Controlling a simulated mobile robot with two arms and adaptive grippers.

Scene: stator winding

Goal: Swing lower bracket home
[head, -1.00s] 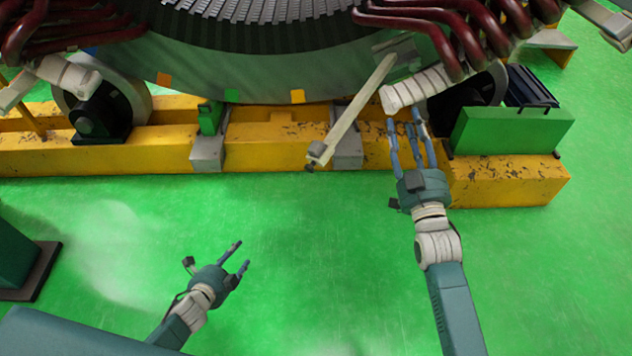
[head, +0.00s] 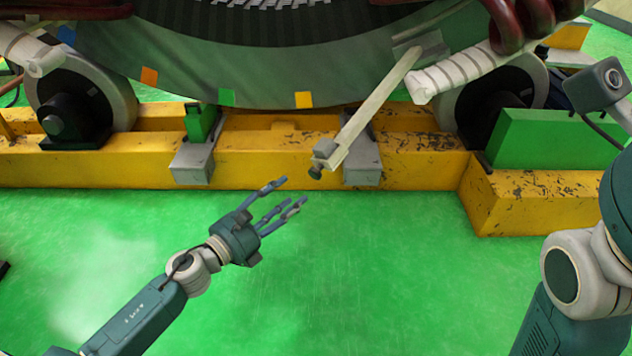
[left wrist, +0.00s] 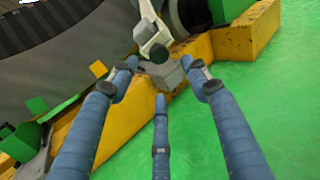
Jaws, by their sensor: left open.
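The lower bracket appears to be the long pale bar (head: 372,112) that slants down and left from the stator's lower rim in the head view. Its block-shaped end, with a dark knob, hangs free in front of the yellow beam. My left gripper (head: 290,196) is open and empty, with its fingers pointing up and right, a little below and left of that end and apart from it. In the left wrist view the bar's end (left wrist: 152,42) shows beyond and between the spread fingers (left wrist: 160,78). My right arm is at the right edge; its gripper is out of view.
The yellow beam (head: 90,165) runs across behind the bar and carries grey blocks (head: 193,163), rollers (head: 105,95) and a green block (head: 550,138). The curved stator (head: 190,72) fills the top.

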